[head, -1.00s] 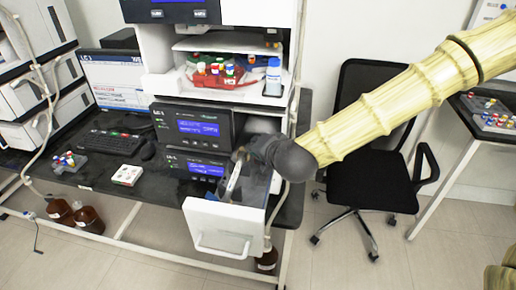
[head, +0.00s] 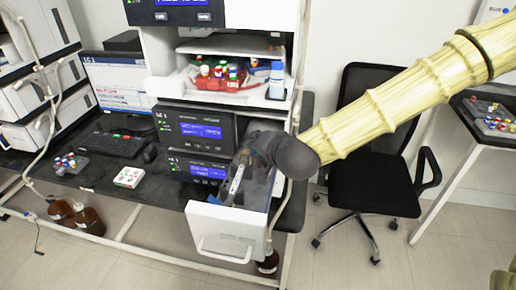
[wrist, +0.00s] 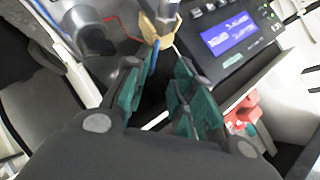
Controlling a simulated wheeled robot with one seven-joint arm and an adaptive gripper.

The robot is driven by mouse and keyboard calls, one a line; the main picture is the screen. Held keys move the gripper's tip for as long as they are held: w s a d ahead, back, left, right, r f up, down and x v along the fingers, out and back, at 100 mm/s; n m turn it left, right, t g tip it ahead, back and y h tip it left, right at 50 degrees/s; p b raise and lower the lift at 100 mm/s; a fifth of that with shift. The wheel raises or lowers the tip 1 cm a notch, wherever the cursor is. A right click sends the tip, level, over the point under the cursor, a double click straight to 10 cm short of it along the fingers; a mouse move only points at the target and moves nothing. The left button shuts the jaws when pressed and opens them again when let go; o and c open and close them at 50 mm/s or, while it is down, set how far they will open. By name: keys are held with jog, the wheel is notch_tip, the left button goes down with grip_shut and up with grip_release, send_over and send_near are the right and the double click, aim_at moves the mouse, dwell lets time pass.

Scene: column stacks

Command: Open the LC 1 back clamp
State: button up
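The LC 1 module (head: 195,125) has a lit blue display; below it, a white-fronted drawer (head: 228,232) is pulled out. A white labelled column (head: 236,180) lies tilted inside the drawer. My gripper (head: 258,150) reaches over the drawer's back end, its fingers mostly hidden in the head view. In the wrist view my gripper (wrist: 165,75) is open, with green pads apart and nothing clearly between them. A tan fitting (wrist: 155,28) with a blue tube is just beyond the fingertips. A red piece (wrist: 243,112) is at the right. I cannot tell which part is the back clamp.
A second module (head: 200,170) sits under the first. A red vial rack (head: 218,80) stands on the shelf above. A black chair (head: 375,150) is to the right of the bench. Brown bottles (head: 88,218) stand below the bench. Floor in front is clear.

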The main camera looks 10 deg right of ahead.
jog(key=shift+r, duration=4.2)
